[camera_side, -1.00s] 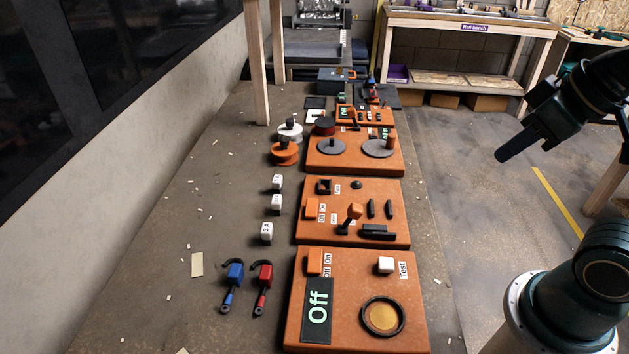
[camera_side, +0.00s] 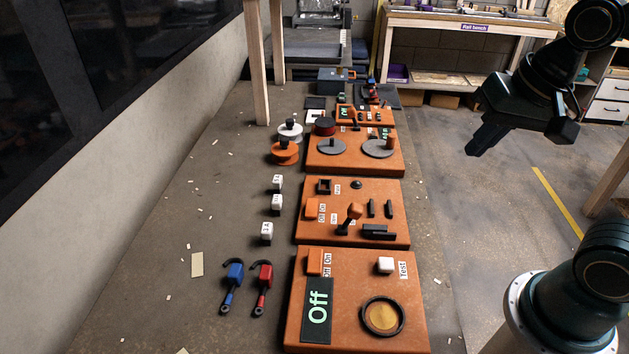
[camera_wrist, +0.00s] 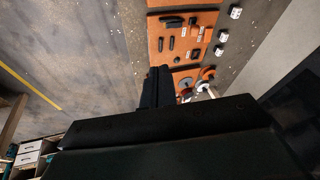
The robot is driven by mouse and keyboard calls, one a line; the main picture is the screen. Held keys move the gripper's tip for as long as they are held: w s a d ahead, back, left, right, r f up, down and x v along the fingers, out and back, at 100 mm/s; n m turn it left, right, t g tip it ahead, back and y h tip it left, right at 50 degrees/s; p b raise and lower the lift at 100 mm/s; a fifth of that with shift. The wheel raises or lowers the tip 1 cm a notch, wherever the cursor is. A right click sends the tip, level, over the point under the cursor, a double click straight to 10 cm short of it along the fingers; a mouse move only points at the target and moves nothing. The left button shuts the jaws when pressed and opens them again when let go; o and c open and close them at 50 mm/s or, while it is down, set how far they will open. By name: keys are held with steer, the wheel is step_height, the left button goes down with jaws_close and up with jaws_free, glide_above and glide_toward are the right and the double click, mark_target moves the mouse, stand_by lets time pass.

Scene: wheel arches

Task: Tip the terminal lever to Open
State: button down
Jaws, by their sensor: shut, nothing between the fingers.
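A lever with an orange knob (camera_side: 354,212) stands tilted on the second orange panel (camera_side: 385,194) from the front. A smaller lever (camera_side: 353,118) stands on the farthest orange panel (camera_side: 344,122). No readable label shows which one is the terminal lever, and no "Open" marking can be read. My gripper (camera_side: 473,152) is shut and empty, in the air over the floor right of the bench, apart from all panels. In the wrist view its dark shut fingers (camera_wrist: 158,70) point toward the orange panels, and part of the panel with slots (camera_wrist: 195,30) shows beyond them.
The front panel (camera_side: 351,286) has an orange switch, a white button and a green "Off" display (camera_side: 318,312). A panel with two grey discs (camera_side: 331,146) lies farther back. White cubes (camera_side: 267,231), spools (camera_side: 285,152) and red and blue connectors (camera_side: 262,278) lie to the left. A wooden post (camera_side: 257,60) rises behind.

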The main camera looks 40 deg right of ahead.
mark_target(350, 218)
steer(key=w+a+f+m+g, duration=0.2)
steer(key=w+f+m+g, duration=0.2)
steer(key=w+f+m, duration=0.7)
steer(key=shift+w+f+m, duration=0.35)
steer(key=shift+f+m, duration=0.1)
steer(key=shift+m, duration=4.25)
steer(key=shift+f, duration=0.2)
steer(key=f, duration=0.9)
steer(key=shift+w+a+f, duration=0.1)
steer(key=shift+w+a, duration=0.05)
steer(key=shift+a, duration=0.05)
steer(key=shift+w+a+f, duration=0.15)
steer(key=shift+f, duration=0.05)
steer(key=shift+w+a+r, duration=0.4)
steer(key=shift+w+a, duration=0.2)
steer(key=shift+w+a+r, duration=0.35)
steer(key=shift+w+a, duration=0.25)
